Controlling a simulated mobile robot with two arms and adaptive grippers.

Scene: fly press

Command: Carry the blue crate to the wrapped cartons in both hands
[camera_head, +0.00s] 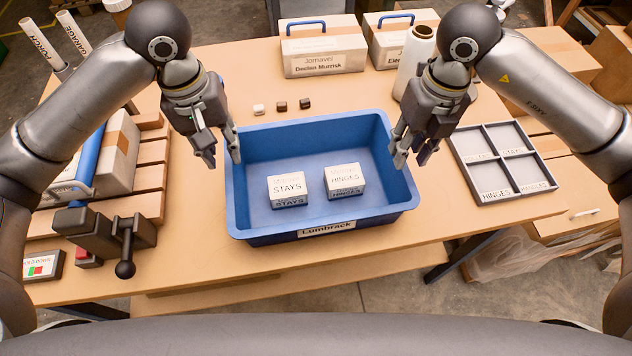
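The blue crate (325,221), labelled Lumbrack, stands on the wooden workbench in the head view. Inside it lie a white box marked STAYS (287,184) and a white box marked HINGES (345,180). My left gripper (222,162) is open at the crate's left wall, near its far corner. My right gripper (412,160) is open at the right wall. Their fingers are apart; I cannot tell whether they touch the walls. Cardboard cartons with clear film (535,248) show at the right, low beside the bench, partly cut off and hidden by my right arm.
A grey divided tray (500,160) lies right of the crate. Three small blocks (282,106) lie behind the crate. A vise-like black fixture (105,232) and a strapped box (120,150) are left. The bench front is clear.

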